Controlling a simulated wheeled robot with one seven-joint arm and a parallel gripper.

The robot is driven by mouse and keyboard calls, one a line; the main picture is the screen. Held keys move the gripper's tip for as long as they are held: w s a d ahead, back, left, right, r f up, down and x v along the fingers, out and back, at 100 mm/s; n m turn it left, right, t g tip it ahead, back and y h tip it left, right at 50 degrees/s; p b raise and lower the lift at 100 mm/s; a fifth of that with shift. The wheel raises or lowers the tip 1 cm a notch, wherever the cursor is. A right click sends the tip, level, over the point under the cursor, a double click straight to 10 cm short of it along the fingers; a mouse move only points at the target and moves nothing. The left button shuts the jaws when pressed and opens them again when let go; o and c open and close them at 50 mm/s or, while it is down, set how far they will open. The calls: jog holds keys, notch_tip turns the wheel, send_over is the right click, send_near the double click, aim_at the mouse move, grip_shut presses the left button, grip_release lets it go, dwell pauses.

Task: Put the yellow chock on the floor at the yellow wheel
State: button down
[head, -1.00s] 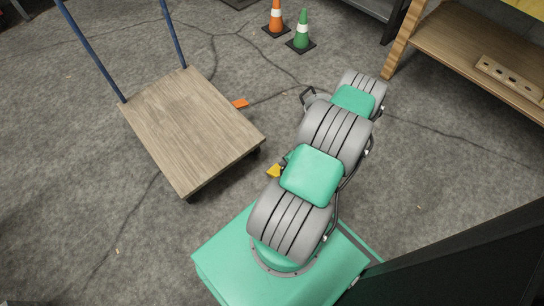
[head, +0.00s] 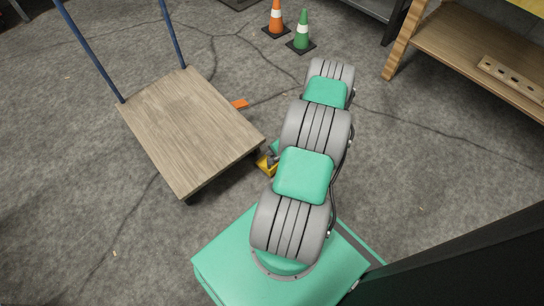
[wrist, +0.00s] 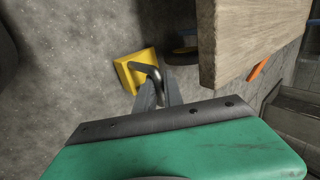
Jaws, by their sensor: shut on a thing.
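The yellow chock (head: 266,167) shows in the head view just left of my arm, close to the near right corner of the wooden cart (head: 190,127). In the wrist view the chock (wrist: 126,73) has a dark bent handle, and my gripper (wrist: 158,88) is shut on that handle. I cannot tell whether the chock touches the floor. A dark wheel (wrist: 184,56) under the cart's deck edge lies just right of the chock, with a gap between them. Its colour marking is hard to make out. In the head view my arm hides most of the gripper.
An orange piece (head: 239,104) lies on the floor at the cart's far right side; it shows in the wrist view too (wrist: 258,68). Orange (head: 276,18) and green (head: 302,32) cones stand at the back. A wooden shelf (head: 460,50) is at right. Floor left of the cart is clear.

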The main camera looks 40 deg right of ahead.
jog(key=shift+w+f+b, duration=0.1)
jog(key=shift+f+b, duration=0.35)
jog(key=shift+f, duration=0.1)
jog(key=c, duration=1.5)
grip_release()
jog(key=shift+o, duration=0.2)
